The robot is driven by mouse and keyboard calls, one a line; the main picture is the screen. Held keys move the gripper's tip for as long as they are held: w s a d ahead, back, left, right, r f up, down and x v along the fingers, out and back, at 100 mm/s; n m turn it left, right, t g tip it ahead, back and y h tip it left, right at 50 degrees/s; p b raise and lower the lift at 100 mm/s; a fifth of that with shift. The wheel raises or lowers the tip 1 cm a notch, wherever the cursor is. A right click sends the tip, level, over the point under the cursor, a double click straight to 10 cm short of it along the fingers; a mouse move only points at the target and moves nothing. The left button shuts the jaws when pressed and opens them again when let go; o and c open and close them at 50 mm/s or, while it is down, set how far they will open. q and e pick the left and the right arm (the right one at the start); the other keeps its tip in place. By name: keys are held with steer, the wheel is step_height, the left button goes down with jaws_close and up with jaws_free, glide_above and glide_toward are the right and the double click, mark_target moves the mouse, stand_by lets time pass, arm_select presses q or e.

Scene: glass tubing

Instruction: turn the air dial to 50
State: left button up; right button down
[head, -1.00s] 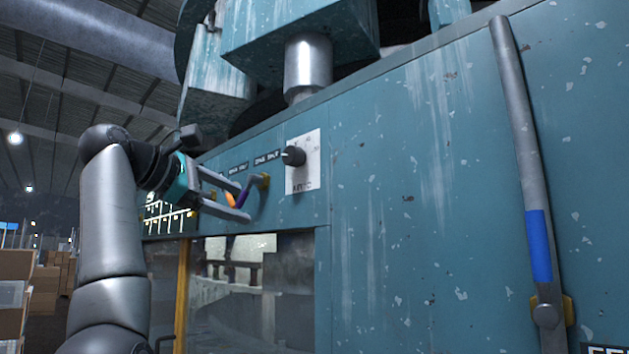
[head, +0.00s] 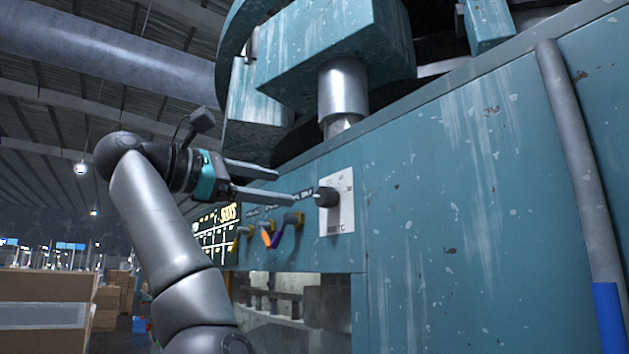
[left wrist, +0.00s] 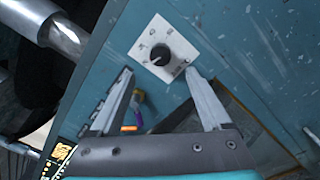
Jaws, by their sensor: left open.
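The air dial is a round black knob (head: 326,197) on a white scale plate (head: 347,203) on the teal machine's front. In the left wrist view the knob (left wrist: 159,54) shows ahead of the fingers, with a pale pointer mark; its scale numbers are too small to read. My left gripper (head: 278,186) is open and empty, its two fingers pointing right toward the knob, just left of it in the head view. In the left wrist view the fingers (left wrist: 160,74) spread apart on either side below the dial, not around it. My right gripper is not in view.
Coloured levers (head: 272,233) stick out of the panel below the left gripper. A lit display (head: 218,232) is left of them. A large grey lever with a blue grip (head: 609,318) is at the right. A steel cylinder (head: 342,92) hangs above the panel. Boxes (head: 45,300) stand far left.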

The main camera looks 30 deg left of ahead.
mark_target(320, 196)
arm_select(q)
steer(key=p+x, duration=0.4)
steer(key=x, duration=0.4)
steer(key=shift+w+d+f, duration=0.15)
steer(key=shift+w+d, duration=0.1)
steer(key=shift+w, duration=0.3)
steer(key=shift+c, duration=0.3)
jaws_close()
